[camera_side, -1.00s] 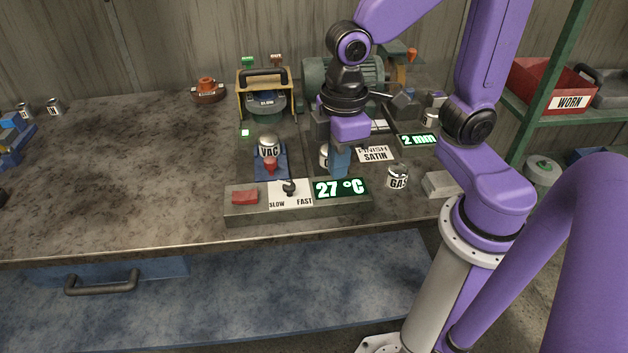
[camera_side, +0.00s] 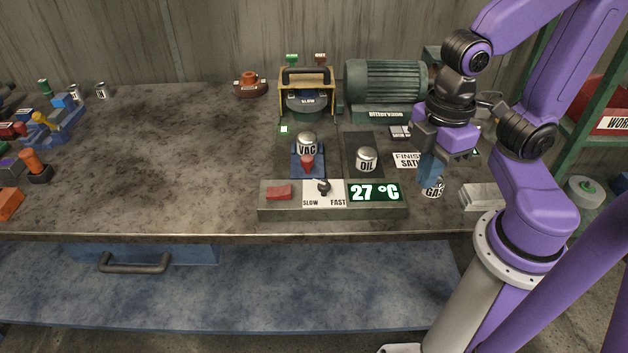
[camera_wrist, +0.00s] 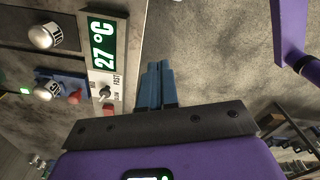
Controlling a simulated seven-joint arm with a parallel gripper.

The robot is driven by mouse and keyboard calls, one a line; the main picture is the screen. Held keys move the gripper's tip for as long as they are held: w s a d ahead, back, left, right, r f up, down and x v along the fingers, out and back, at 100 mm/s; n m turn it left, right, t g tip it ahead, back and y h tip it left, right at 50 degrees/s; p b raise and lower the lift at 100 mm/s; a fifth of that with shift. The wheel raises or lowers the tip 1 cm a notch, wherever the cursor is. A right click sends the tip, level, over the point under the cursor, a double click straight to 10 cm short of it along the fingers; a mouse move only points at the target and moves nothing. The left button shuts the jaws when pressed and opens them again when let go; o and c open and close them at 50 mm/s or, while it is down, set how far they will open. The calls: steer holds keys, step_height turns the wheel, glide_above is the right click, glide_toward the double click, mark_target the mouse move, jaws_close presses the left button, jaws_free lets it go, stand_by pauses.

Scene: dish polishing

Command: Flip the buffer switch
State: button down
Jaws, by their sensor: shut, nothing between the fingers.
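A grey control box (camera_side: 266,211) stands near the table's front edge. A small dark toggle switch (camera_side: 323,187) sits on its white SLOW/FAST plate, with a red button (camera_side: 279,192) to the left and a green-lit 27 °C display (camera_side: 375,192) to the right. The toggle also shows in the wrist view (camera_wrist: 105,92); which way it leans is hard to tell. My gripper (camera_side: 429,177) has blue fingers, shut and empty, pointing down right of the box, overlapping the GAS can (camera_side: 434,192) in the side view. In the wrist view, my fingers (camera_wrist: 155,72) are right of the box, apart from the toggle.
Behind the box stand a VAC canister (camera_side: 306,144) and an OIL canister (camera_side: 366,159). A yellow-framed machine (camera_side: 307,97) and a green motor (camera_side: 386,84) are at the back. A grey block (camera_side: 482,197) lies at right. The table's left-middle is clear.

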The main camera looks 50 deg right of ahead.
steer(key=w+a+r+n, duration=0.3)
steer(key=w+a+n, duration=0.45)
steer(key=w, duration=0.45)
steer(key=n, duration=0.6)
glide_above(291, 192)
steer(key=a, duration=0.1)
steer(key=shift+w+a+g+h, duration=0.1)
steer(key=shift+w+g+h, duration=0.2)
steer(key=shift+h, duration=0.1)
steer(key=shift+f, duration=0.1)
steer(key=f, duration=1.3)
steer(key=shift+s+d+f, duration=0.35)
steer(key=shift+s, duration=0.05)
steer(key=shift+d+f, duration=0.1)
steer(key=shift+f, duration=0.2)
steer(key=shift+w+a+r, duration=0.4)
steer(key=shift+w+a, duration=0.05)
steer(key=shift+a, duration=0.1)
